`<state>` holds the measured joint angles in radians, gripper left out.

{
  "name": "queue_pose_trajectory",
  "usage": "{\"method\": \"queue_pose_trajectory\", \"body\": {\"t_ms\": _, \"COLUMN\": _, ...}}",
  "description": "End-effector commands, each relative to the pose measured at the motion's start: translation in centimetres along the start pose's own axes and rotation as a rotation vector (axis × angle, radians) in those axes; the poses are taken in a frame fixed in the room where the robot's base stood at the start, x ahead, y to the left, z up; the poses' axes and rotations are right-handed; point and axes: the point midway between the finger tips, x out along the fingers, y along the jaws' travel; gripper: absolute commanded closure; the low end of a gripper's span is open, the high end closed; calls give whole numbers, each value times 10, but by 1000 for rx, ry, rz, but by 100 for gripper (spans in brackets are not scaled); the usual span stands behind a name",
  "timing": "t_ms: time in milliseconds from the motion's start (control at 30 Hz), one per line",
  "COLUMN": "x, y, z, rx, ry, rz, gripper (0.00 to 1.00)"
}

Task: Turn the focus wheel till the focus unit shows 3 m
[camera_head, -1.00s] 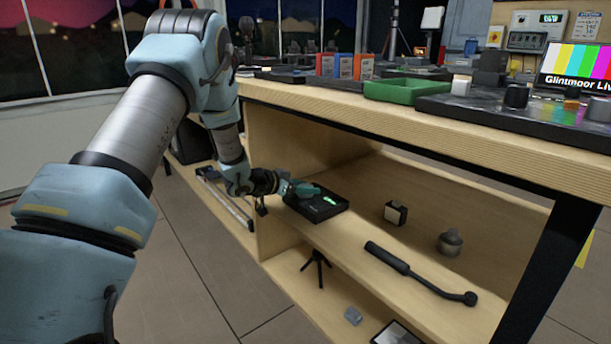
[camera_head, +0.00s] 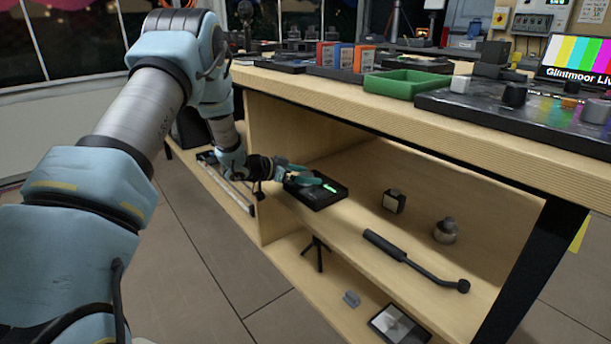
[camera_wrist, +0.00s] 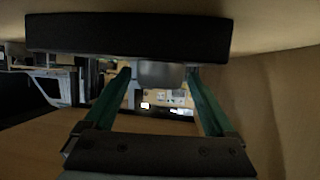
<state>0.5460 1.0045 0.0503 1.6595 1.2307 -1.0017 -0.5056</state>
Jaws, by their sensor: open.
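The focus unit (camera_head: 322,200) is a flat black box on the upper shelf under the workbench. Its green display (camera_head: 330,188) is lit, but the reading is too small to make out. My gripper (camera_head: 308,179) has teal fingers and is open at the unit's back left. In the wrist view, the black unit (camera_wrist: 125,35) spans the top, and a grey round piece, seemingly the focus wheel (camera_wrist: 160,73), sits between my open fingers (camera_wrist: 160,88). I cannot tell whether either finger touches it. The wheel is hidden in the head view.
The wooden workbench top (camera_head: 400,122) overhangs the shelf. A small black-and-white block (camera_head: 394,201), a grey knobbed object (camera_head: 445,231) and a black handle with a bent rod (camera_head: 415,262) lie to the right. A small tripod (camera_head: 318,252) stands below.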

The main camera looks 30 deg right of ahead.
Motion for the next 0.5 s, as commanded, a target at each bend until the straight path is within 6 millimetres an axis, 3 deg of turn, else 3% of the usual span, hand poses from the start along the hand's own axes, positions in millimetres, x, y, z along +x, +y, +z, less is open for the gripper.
{"method": "queue_pose_trajectory", "body": {"t_ms": 267, "x": -11, "y": -1, "z": -1, "rx": 1, "ry": 0, "rz": -1, "gripper": 10}}
{"method": "queue_pose_trajectory", "body": {"t_ms": 500, "x": -56, "y": -1, "z": -2, "rx": -1, "ry": -1, "rz": -3, "gripper": 10}}
